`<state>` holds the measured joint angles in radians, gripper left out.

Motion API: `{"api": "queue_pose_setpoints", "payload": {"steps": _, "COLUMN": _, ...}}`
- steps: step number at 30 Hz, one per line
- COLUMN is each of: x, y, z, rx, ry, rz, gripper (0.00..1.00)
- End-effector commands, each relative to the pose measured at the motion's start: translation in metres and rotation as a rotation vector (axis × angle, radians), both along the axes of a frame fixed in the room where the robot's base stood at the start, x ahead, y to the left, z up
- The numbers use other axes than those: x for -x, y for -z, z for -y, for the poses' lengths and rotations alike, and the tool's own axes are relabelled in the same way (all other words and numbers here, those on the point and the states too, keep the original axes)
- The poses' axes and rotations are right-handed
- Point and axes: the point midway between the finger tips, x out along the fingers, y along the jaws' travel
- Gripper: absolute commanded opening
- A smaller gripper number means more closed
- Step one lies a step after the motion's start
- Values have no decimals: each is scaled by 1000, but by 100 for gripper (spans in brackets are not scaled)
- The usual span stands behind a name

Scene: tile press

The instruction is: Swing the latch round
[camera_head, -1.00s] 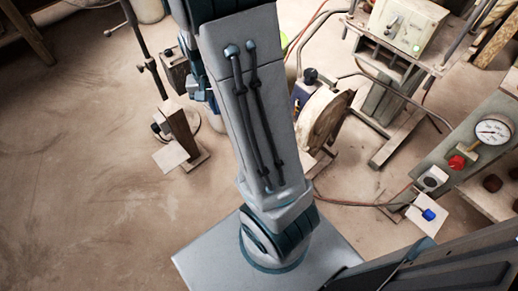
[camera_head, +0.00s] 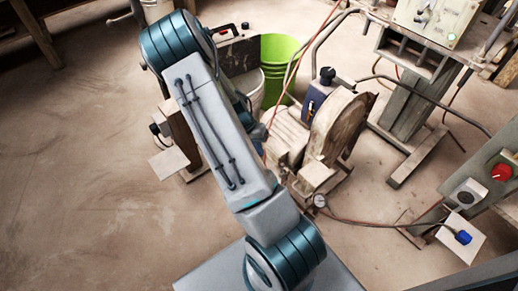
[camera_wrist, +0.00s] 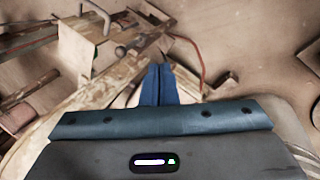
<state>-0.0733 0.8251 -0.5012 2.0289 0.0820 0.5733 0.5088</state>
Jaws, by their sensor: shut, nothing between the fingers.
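My gripper (camera_wrist: 158,85) shows in the wrist view as two blue fingers pressed together, with nothing between them. In the head view it is mostly hidden behind my arm. I cannot tell for certain which part is the latch. A blue-tipped lever (camera_head: 462,237) sits at a white plate on the right in the head view. A wooden block with a bent metal handle (camera_wrist: 82,45) and a metal rod lie beyond the fingertips in the wrist view. The fingers appear apart from both.
A round-wheeled machine (camera_head: 338,125) stands right of my arm, with a green bucket (camera_head: 284,62) behind it. A red knob (camera_head: 501,172) is on the panel at the right edge. Hoses cross the floor (camera_head: 90,190), which is open at left.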

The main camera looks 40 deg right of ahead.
Motion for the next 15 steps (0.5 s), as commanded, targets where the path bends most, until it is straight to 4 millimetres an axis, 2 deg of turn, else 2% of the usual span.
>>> {"api": "queue_pose_setpoints", "payload": {"steps": 1, "x": 5, "y": 17, "z": 3, "rx": 0, "ry": 2, "rz": -2, "gripper": 0}}
{"api": "queue_pose_setpoints", "payload": {"steps": 8, "x": 19, "y": 62, "z": 14, "rx": -2, "ry": 1, "rz": -3, "gripper": 0}}
{"api": "queue_pose_setpoints", "payload": {"steps": 15, "x": 43, "y": 59, "z": 34, "rx": 0, "ry": 1, "rz": 1, "gripper": 0}}
